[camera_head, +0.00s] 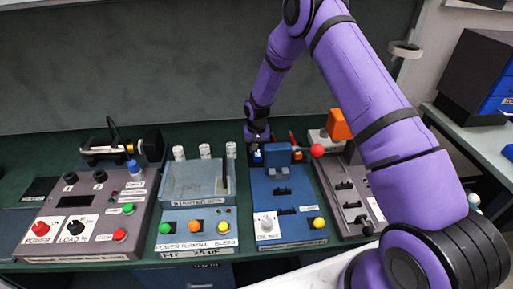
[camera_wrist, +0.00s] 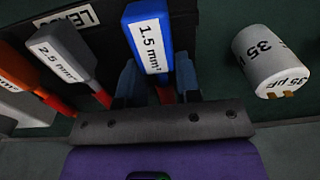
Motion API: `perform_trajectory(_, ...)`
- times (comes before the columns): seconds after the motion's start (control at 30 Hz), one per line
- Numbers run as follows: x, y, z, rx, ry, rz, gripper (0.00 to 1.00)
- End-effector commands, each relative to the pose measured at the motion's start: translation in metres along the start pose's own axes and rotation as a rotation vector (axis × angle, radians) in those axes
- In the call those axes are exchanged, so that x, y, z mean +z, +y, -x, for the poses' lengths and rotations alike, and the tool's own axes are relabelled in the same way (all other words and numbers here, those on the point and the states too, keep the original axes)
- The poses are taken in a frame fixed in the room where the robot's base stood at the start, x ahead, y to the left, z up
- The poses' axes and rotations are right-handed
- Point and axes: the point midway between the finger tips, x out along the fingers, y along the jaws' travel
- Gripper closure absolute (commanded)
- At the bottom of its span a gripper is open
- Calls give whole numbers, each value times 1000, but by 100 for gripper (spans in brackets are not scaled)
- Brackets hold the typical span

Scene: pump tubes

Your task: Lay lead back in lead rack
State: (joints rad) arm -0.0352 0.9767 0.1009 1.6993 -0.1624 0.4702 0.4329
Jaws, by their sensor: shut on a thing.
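My gripper (camera_wrist: 157,84) is shut on the blue lead (camera_wrist: 147,38) marked 1.5 mm², with one finger on each side of it. A red part of the lead shows between the fingers. The black lead rack (camera_wrist: 101,18), with a partly hidden label, lies beside and behind the blue lead. A grey lead marked 2.5 mm² (camera_wrist: 60,52) and an orange lead (camera_wrist: 18,72) are to the left. In the head view my gripper (camera_head: 257,144) is behind the blue bench unit (camera_head: 287,217). I cannot tell whether the held lead touches the rack.
A white capacitor marked 35 µF (camera_wrist: 268,62) lies close on the right in the wrist view. Several white cylinders stand behind the grey tray unit (camera_head: 195,182). A grey motor bench (camera_head: 90,215) stands at left.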

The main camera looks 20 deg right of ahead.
Motion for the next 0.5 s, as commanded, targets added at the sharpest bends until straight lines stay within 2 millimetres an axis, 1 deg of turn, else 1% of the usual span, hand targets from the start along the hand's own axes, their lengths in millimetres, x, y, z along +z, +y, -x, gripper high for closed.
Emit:
perform_trajectory(0.07, 0, 0, 0, 0, 0, 0, 100)
perform_trajectory(0.1, 0, 0, 0, 0, 0, 0, 66)
perform_trajectory(0.17, 0, 0, 0, 0, 0, 0, 53)
perform_trajectory(0.2, 0, 0, 0, 0, 0, 0, 44)
perform_trajectory(0.23, 0, 0, 0, 0, 0, 0, 39)
perform_trajectory(0.5, 0, 0, 1, 0, 0, 0, 39)
